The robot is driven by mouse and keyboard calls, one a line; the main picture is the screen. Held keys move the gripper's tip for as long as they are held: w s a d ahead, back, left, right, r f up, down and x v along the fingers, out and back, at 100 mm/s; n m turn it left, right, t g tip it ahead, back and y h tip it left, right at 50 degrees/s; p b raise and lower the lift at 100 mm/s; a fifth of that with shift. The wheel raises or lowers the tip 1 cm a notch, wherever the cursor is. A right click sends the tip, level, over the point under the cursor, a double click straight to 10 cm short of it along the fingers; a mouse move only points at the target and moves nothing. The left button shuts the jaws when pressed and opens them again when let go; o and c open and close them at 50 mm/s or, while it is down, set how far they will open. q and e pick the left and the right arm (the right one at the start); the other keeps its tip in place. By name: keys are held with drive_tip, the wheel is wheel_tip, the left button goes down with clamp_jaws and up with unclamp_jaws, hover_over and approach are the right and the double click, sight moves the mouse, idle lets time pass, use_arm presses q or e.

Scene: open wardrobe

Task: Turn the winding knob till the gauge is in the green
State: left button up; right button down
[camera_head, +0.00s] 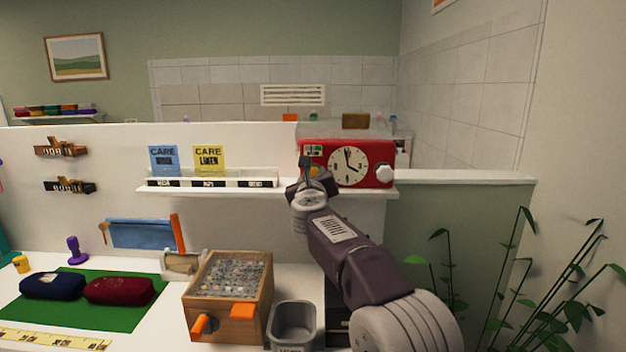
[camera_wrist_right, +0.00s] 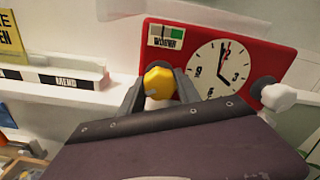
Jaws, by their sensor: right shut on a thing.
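A red clock box (camera_head: 378,155) stands on the white shelf, with a white dial (camera_head: 348,167) and a white knob (camera_head: 384,173) on its right side. The yellow winding knob (camera_wrist_right: 159,84) is on the left of its front, below a small gauge (camera_wrist_right: 166,36). The gauge has a pale part and a green part; its needle is too small to read. My right gripper (camera_wrist_right: 157,90) is shut on the yellow knob, a finger on each side. In the head view the right gripper (camera_head: 312,172) covers part of the knob. My left gripper is not in view.
Blue and yellow care cards (camera_head: 208,161) stand on the shelf left of the clock. Below are a wooden box (camera_head: 257,308) with orange parts, a grey bin (camera_head: 294,325) and a green mat (camera_head: 125,317) with two dark cushions. A plant (camera_head: 570,285) stands at the right.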

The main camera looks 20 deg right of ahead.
drive_tip(key=shift+f, duration=0.15)
idle(0.4)
drive_tip(key=c, duration=0.9)
unclamp_jaws()
drive_tip(key=shift+o, duration=0.2)
drive_tip(key=shift+s, duration=0.1)
drive_tip(key=b+v, duration=0.2)
drive_tip(key=v, duration=0.7)
drive_tip(key=shift+b, duration=0.4)
